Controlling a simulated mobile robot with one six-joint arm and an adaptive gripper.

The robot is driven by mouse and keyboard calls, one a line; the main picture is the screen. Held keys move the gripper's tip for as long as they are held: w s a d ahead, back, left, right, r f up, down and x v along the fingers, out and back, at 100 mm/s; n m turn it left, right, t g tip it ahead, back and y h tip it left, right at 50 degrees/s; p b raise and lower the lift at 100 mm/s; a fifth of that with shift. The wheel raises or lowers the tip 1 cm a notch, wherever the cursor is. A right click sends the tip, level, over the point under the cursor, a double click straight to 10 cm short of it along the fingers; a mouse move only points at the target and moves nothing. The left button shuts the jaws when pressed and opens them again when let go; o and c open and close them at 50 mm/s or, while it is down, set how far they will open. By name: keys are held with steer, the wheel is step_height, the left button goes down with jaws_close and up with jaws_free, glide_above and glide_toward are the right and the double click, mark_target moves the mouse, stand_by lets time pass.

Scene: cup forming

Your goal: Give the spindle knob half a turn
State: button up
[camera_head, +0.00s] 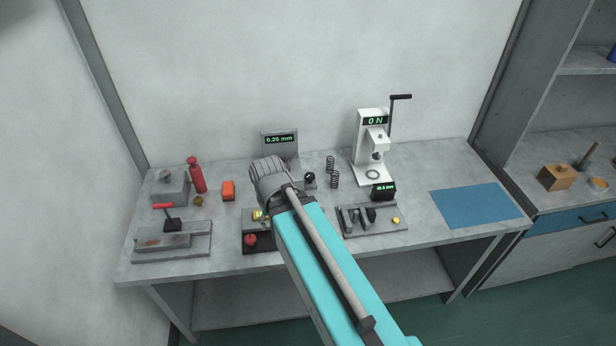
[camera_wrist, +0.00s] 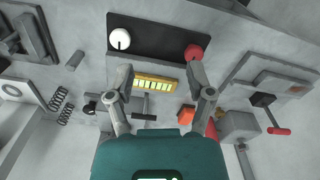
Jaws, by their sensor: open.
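A grey gauge (camera_head: 280,151) with a "0.25 mm" display stands at the back of the bench. A round black knob (camera_head: 310,177) sits at its right; it also shows in the wrist view (camera_wrist: 90,107), left of my fingers. I take it as the spindle knob, but cannot be sure. A dark T-shaped part (camera_wrist: 145,103) lies beyond my fingers. My gripper (camera_wrist: 161,78) is open and empty, with its fingers either side of a yellow bar with green segments (camera_wrist: 154,84). In the head view my wrist hides part of the gauge and the finger tips.
A black panel carries a white knob (camera_wrist: 120,38) and a red knob (camera_wrist: 193,51). Two springs (camera_head: 332,172) and a "0 N" press (camera_head: 370,145) stand right of the gauge. An orange block (camera_head: 228,190) lies left. A blue mat (camera_head: 475,206) is bare.

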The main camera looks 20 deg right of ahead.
steer(key=shift+o, duration=0.7)
steer(key=shift+w+d, duration=0.1)
steer(key=shift+w, duration=0.1)
steer(key=m+t+y+b, duration=0.2)
steer(key=m+y+b, duration=0.15)
steer(key=m, duration=1.85)
glide_toward(310, 175)
steer(key=w+v, duration=0.1)
steer(key=v, duration=0.2)
steer(key=shift+s+d+m+y, duration=0.35)
steer(key=shift+s+d+m, duration=0.05)
steer(key=shift+s+m, duration=0.15)
steer(key=b+x, duration=1.2)
steer(key=x, duration=0.1)
steer(key=shift+a+f, duration=0.1)
steer(key=shift+f, duration=0.3)
